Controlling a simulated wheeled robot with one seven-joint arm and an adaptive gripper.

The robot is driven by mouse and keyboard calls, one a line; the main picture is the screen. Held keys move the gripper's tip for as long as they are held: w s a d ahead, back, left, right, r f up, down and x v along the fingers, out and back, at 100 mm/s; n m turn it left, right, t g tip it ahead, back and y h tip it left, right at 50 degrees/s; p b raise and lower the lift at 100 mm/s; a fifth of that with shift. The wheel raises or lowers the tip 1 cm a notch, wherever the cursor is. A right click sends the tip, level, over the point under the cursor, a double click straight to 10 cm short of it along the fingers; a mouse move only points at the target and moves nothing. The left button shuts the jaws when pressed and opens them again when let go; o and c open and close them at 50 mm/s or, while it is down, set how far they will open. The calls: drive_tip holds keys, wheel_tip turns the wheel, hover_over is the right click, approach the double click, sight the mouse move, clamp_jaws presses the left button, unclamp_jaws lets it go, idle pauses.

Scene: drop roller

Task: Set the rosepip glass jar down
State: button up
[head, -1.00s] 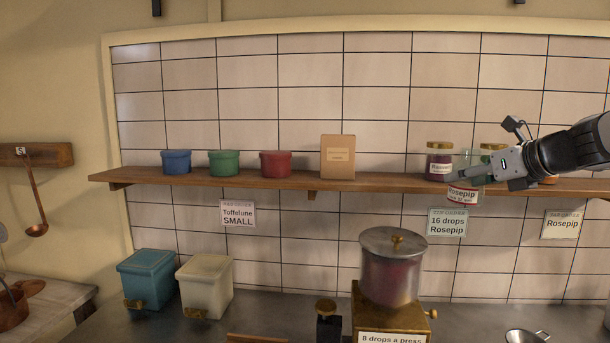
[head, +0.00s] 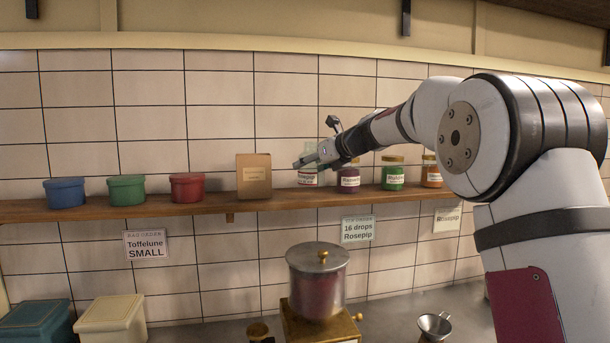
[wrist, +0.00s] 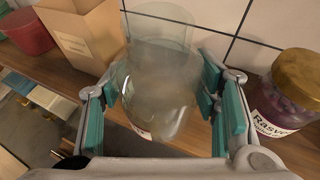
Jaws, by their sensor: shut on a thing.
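The rosepip glass jar (head: 307,179), clear with a white and red label, is upright at the shelf, between a cardboard box and a purple jar. My gripper (head: 308,160) is shut around its upper part. In the wrist view the clear jar (wrist: 158,98) stands between the teal finger pads of my gripper (wrist: 163,105). The jar's base is at or just above the wooden shelf (head: 205,208); I cannot tell whether it touches. Its label mostly faces away from the wrist camera.
The cardboard box (head: 254,177) is close on the left, and the purple jar (head: 348,178) close on the right. A green jar (head: 393,174) and an orange jar (head: 431,172) stand further right. A metal and brass dispenser (head: 318,282) stands below.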

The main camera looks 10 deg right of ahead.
sight(306, 172)
drive_tip(key=shift+w+a, duration=0.3)
drive_tip(key=shift+w, duration=0.6)
drive_tip(key=shift+w+a+f, duration=0.2)
drive_tip(key=shift+w+f, duration=0.1)
drive_tip(key=shift+w, duration=0.1)
wheel_tip(306, 172, down, 2)
drive_tip(key=shift+s+f+p, duration=0.1)
drive_tip(key=shift+f+p, duration=0.05)
drive_tip(key=shift+p, duration=0.5)
drive_tip(key=shift+f, duration=0.4)
drive_tip(key=shift+f, duration=0.1)
drive_tip(key=o, duration=1.3)
drive_tip(key=shift+f, duration=0.1)
